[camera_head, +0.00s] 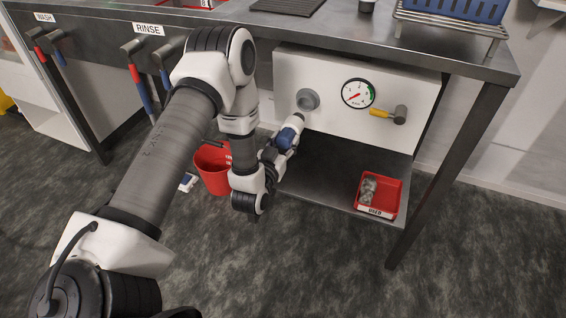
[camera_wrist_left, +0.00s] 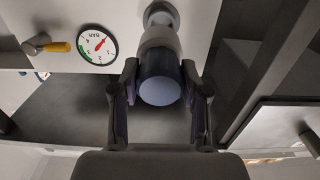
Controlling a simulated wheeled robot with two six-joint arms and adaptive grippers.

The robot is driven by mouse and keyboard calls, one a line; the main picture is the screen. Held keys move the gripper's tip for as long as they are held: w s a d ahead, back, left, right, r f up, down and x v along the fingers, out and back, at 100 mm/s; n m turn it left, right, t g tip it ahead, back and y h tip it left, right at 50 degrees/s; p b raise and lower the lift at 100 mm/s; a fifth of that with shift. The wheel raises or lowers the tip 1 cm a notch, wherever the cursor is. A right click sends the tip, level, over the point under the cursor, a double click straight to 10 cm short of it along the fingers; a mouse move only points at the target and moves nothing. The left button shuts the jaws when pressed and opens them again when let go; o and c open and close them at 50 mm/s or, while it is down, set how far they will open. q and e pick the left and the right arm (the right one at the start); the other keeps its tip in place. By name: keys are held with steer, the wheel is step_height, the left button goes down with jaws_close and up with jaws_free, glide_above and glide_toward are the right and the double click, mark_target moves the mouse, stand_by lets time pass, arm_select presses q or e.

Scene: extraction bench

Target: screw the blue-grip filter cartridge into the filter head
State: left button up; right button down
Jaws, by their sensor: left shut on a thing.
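The filter cartridge has a blue grip (camera_head: 287,139) and a pale body end (camera_head: 297,121). My left gripper (camera_head: 281,148) is shut on it around the blue grip, below the bench edge. The filter head (camera_head: 308,100) is a grey round fitting on the white panel, just above and right of the cartridge's pale end. In the left wrist view the cartridge (camera_wrist_left: 160,88) sits between both fingers, its pale end pointing toward the filter head (camera_wrist_left: 160,14). They overlap there, and I cannot tell whether they touch. My right gripper is not in view.
A pressure gauge (camera_head: 358,93) and a yellow-handled valve (camera_head: 389,113) sit right of the filter head. A red tray (camera_head: 397,196) with pale items stands on the lower shelf (camera_head: 318,186). A red bucket (camera_head: 212,171) stands on the floor behind my arm.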

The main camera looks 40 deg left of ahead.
mark_target(291, 128)
arm_select(q)
steer(key=shift+s+a, duration=0.1)
steer(key=shift+s, duration=0.1)
steer(key=shift+r, duration=0.15)
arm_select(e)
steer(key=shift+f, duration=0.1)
arm_select(q)
steer(key=shift+s+p, duration=0.1)
steer(key=shift+p, duration=0.25)
steer(key=shift+b+x, duration=0.45)
steer(key=shift+x, duration=2.45)
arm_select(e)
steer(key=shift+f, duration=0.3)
arm_select(q)
steer(key=shift+p, duration=0.35)
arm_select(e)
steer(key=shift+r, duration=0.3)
arm_select(q)
steer(key=shift+b+x, duration=0.45)
steer(key=shift+x, duration=1.35)
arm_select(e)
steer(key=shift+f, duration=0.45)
